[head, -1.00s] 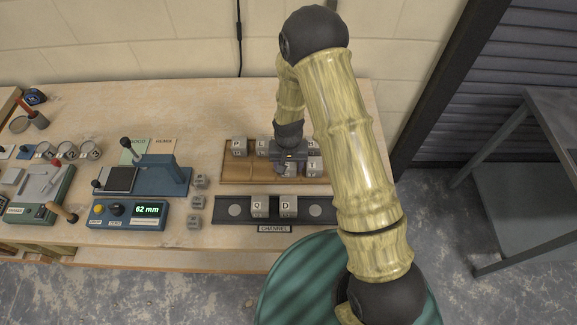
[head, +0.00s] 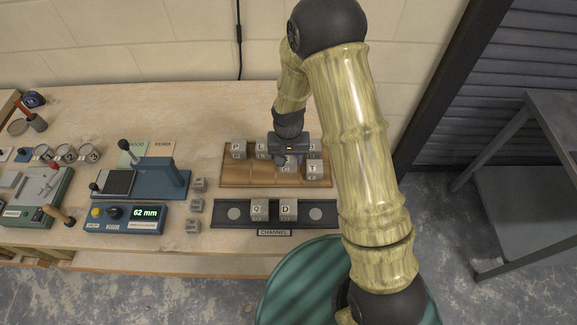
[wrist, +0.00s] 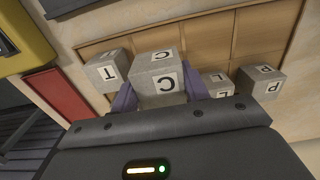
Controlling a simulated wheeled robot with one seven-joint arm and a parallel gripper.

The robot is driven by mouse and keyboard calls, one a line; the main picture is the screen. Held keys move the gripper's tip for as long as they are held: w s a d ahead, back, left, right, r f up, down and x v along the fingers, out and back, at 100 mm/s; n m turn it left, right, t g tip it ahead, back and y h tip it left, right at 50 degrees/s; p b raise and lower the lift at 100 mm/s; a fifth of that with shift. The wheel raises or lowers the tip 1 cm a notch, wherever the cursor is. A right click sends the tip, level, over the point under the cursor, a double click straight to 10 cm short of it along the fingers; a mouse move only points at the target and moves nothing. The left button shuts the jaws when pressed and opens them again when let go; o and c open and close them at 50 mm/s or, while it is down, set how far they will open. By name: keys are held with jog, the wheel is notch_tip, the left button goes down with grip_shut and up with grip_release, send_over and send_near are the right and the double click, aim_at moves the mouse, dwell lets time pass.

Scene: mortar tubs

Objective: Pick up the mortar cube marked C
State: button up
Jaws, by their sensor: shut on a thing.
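The grey mortar cube marked C (wrist: 155,68) sits between the two purple fingers of my gripper (wrist: 160,91) in the wrist view. The letter C shows on two of its faces. My gripper is shut on it. The cube looks larger and nearer than its neighbours. In the head view my gripper (head: 289,152) is over the wooden tray (head: 250,177), and the cube (head: 288,164) shows partly below it. The fingers are mostly hidden there.
Cube T (wrist: 107,70) is close on one side of the held cube. Cubes L (wrist: 217,82) and P (wrist: 262,80) are on the other. Cubes Q (head: 259,209) and D (head: 289,209) stand on the dark channel strip (head: 240,223).

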notch_tip(320, 180, up, 5)
jog(key=shift+r+b, duration=0.1)
jog(key=shift+b, duration=0.25)
dwell(0.5)
